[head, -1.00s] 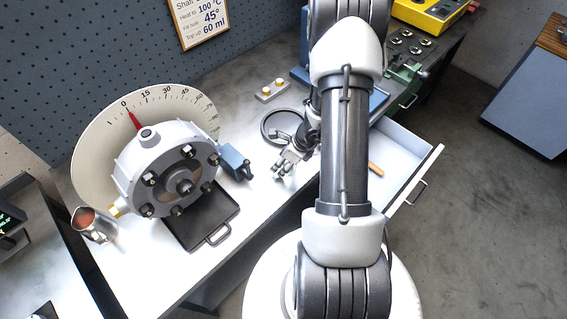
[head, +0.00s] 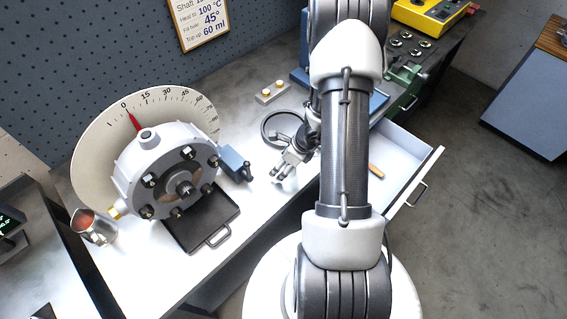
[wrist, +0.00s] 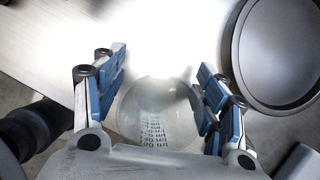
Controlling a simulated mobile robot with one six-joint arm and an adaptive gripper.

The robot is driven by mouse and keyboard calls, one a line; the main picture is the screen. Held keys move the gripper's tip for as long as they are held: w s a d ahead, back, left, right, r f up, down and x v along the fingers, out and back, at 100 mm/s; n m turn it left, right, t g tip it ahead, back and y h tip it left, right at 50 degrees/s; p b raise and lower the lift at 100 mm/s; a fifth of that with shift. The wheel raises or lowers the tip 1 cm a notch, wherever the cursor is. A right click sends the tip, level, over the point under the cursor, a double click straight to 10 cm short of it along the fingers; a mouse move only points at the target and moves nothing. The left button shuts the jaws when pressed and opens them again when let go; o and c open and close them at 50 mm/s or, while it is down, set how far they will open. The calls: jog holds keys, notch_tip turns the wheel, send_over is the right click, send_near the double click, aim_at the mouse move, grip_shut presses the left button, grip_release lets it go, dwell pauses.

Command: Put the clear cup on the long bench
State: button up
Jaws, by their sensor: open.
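The clear cup (wrist: 150,118), a see-through vessel with printed ml marks, shows between the blue-padded fingers of my gripper (wrist: 158,85) in the wrist view. The fingers are open, one on each side of the cup; whether either pad touches it is unclear. In the head view my gripper (head: 287,168) is low over the long white bench (head: 255,200), near its front edge. The cup is hard to make out there. Glare hides its far side in the wrist view, so I cannot tell whether it rests on the bench.
A round grey rotor housing (head: 165,170) with a dial stands left of my gripper, with a black tray (head: 205,222) before it. A metal jug (head: 94,228) is at far left. An open drawer (head: 405,160) juts out at right. A dark round pan-like object (wrist: 275,55) is close by.

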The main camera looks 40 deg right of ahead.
jog(key=p+v, duration=0.5)
jog(key=v, duration=0.7)
jog(key=w+a+r+n+y, duration=0.1)
jog(key=w+a+r+n, duration=0.1)
jog(key=a+r+n, duration=0.6)
jog(key=w+a+r+n, duration=0.2)
jog(key=a+r+n, duration=0.35)
jog(key=r, duration=0.45)
jog(key=s+a+r+n+h, duration=0.1)
jog(key=s+a+r+n, duration=0.4)
jog(key=n, duration=0.4)
jog(key=s+a+r+n+h, duration=0.1)
jog(key=s+a+r+n, duration=0.4)
jog(key=s+r+n, duration=0.2)
jog(key=s+n, duration=0.2)
jog(key=s, duration=0.1)
jog(key=shift+s+h, duration=0.2)
jog(key=shift+h, duration=0.2)
